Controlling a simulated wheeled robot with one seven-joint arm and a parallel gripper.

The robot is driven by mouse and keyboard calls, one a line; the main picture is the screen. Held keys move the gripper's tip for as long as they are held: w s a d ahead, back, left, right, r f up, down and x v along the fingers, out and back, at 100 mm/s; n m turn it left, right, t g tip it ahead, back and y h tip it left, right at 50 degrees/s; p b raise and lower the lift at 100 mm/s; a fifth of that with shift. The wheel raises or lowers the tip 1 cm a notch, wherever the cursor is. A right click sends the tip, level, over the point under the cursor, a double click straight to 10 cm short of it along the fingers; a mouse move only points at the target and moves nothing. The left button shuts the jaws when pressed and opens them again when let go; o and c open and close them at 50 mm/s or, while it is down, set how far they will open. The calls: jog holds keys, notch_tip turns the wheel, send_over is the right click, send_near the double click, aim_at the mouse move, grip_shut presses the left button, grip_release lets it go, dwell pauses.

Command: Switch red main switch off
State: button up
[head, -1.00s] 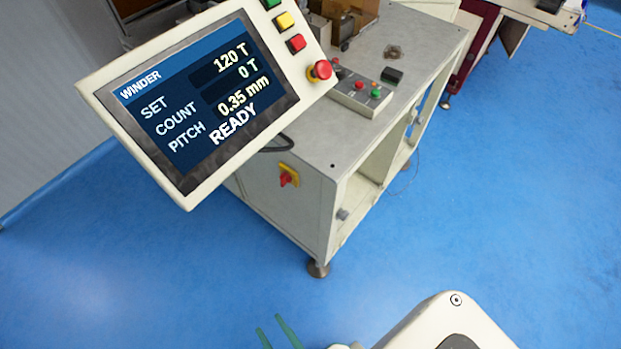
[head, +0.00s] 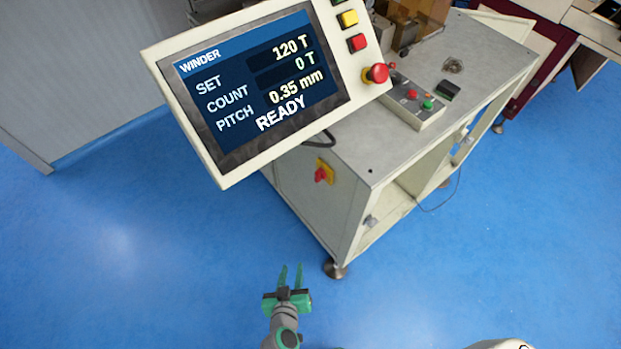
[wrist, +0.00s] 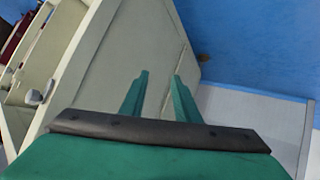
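The red main switch (head: 320,175) sits on a yellow plate (head: 326,169) on the side panel of the winder cabinet (head: 310,200), below the screen in the head view. My gripper (head: 291,270) is below and a little left of the switch in the picture, apart from the cabinet. Its two green fingers are spread with a gap between them and hold nothing. In the wrist view the fingers (wrist: 159,84) point toward the pale cabinet panel (wrist: 140,45). I cannot make out the switch in the wrist view.
The winder screen (head: 268,85) reads READY and overhangs the cabinet, with a red mushroom button (head: 376,74) at its edge. A small button box (head: 415,103) lies on the cabinet top. Blue floor (head: 150,270) is clear to the left and in front.

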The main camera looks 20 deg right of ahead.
jog(key=w+d+r+m+h, duration=0.1)
jog(key=w+d+m+h, duration=0.15)
jog(key=w, duration=0.35)
jog(key=m+g+h, duration=0.4)
jog(key=m+h, duration=0.6)
send_near(315, 176)
jog(key=x, duration=0.8)
jog(key=shift+d+r, duration=0.1)
grip_shut()
